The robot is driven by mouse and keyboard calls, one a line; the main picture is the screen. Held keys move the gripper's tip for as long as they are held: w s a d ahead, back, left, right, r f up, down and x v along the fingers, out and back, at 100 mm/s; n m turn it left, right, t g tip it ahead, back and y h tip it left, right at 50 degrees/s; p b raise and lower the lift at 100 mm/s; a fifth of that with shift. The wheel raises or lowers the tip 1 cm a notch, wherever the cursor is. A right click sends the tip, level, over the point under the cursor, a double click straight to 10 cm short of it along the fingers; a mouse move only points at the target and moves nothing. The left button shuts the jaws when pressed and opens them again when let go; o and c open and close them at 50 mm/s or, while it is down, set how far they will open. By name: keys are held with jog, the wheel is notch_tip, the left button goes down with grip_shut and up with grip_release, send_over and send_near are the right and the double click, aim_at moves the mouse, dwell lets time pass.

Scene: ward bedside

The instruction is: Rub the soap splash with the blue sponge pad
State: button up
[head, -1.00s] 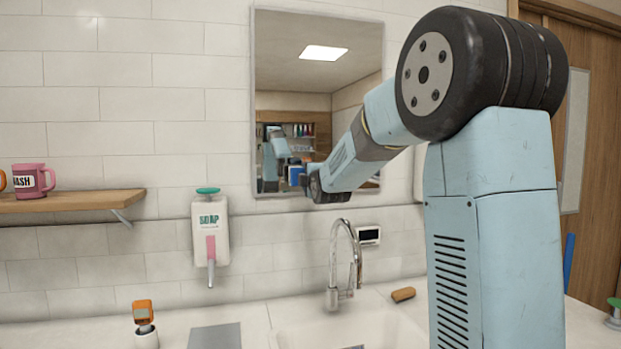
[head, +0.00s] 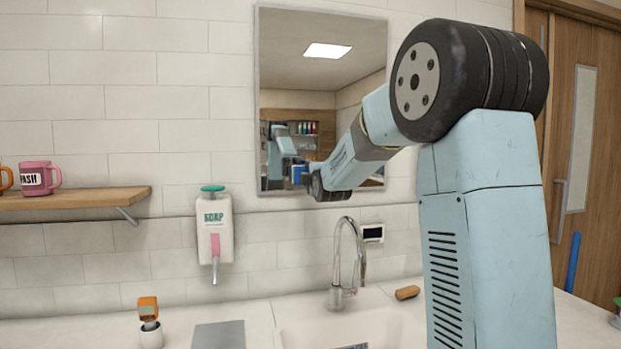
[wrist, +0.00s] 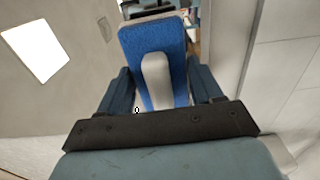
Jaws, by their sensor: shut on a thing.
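The blue sponge pad (wrist: 174,36) is in the wrist view, with a pale grey grip (wrist: 156,80) along its middle. My gripper (wrist: 158,88) is shut on it, a dark finger on each side. The pad extends beyond the fingertips. In the head view my arm reaches toward the mirror (head: 345,90), and my gripper is not clearly visible there. A small blue patch shows by the arm's end, too small to tell whether it is the pad or a reflection. I cannot make out a soap splash in either view.
A soap dispenser (head: 214,236) hangs on the tiled wall. Below are a tap (head: 348,262), a sink (head: 320,333), a brown block (head: 407,293) and an orange-topped item (head: 149,312). A shelf (head: 85,199) holds a pink mug (head: 38,178) at left. A door (head: 590,150) stands at right.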

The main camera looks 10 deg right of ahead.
jog(key=shift+w, duration=1.05)
dwell(0.4)
jog(key=shift+d, duration=2)
jog(key=shift+w+a+r, duration=0.1)
jog(key=shift+a, duration=2.05)
jog(key=shift+c, duration=0.4)
jog(key=shift+s, duration=0.4)
jog(key=shift+s+d, duration=0.15)
jog(key=shift+s, duration=2.4)
